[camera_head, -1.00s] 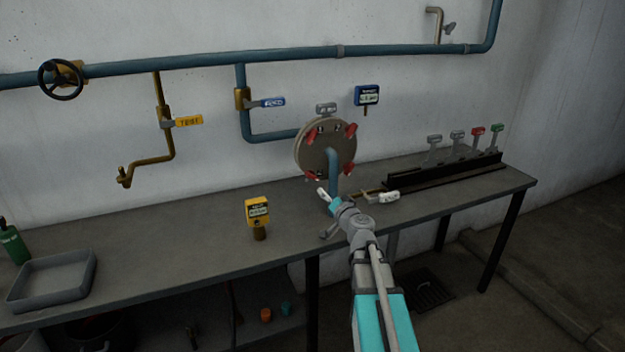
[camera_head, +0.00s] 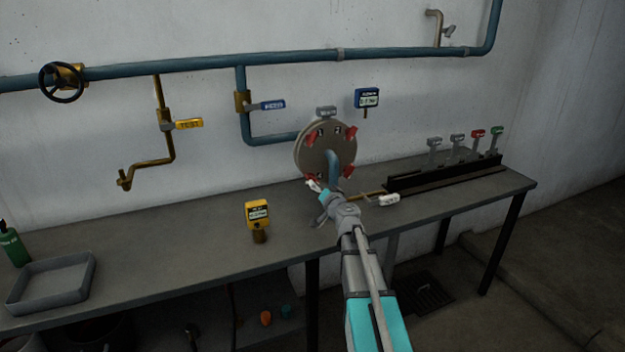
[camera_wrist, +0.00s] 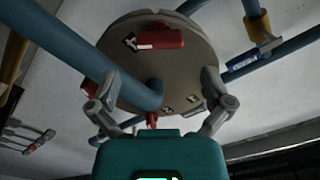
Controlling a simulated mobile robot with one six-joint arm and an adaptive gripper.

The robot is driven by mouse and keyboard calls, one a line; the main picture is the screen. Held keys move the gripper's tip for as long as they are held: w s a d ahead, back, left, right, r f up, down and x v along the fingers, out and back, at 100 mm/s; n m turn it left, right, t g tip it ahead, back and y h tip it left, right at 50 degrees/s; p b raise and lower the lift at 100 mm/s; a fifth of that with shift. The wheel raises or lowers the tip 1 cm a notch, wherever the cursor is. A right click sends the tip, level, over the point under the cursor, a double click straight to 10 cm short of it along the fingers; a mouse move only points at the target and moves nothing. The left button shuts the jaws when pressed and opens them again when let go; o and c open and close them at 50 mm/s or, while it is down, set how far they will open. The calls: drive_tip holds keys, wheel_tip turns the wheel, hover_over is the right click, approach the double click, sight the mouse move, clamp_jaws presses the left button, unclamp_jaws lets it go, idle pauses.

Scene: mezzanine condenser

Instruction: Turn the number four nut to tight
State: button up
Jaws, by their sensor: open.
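The upper left nut (camera_head: 311,137) and upper right nut (camera_head: 351,132) show clearly. The lower left nut (camera_head: 311,178) is partly hidden by my gripper (camera_head: 318,190). In the wrist view my gripper (camera_wrist: 161,80) is open, fingers apart, in front of the disc (camera_wrist: 190,65). A red nut (camera_wrist: 160,39) shows beyond the fingertips, with a black-and-white mark beside it.
The blue pipe (camera_wrist: 75,50) crosses the wrist view close to the left finger. A white-tagged brass handle (camera_head: 388,200) lies right of my gripper. A rack (camera_head: 445,175) with several tagged handles is at the right.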

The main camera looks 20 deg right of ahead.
sight(314, 180)
drive_tip(key=w, duration=0.6)
drive_tip(key=shift+w, duration=0.3)
drive_tip(key=c, duration=1)
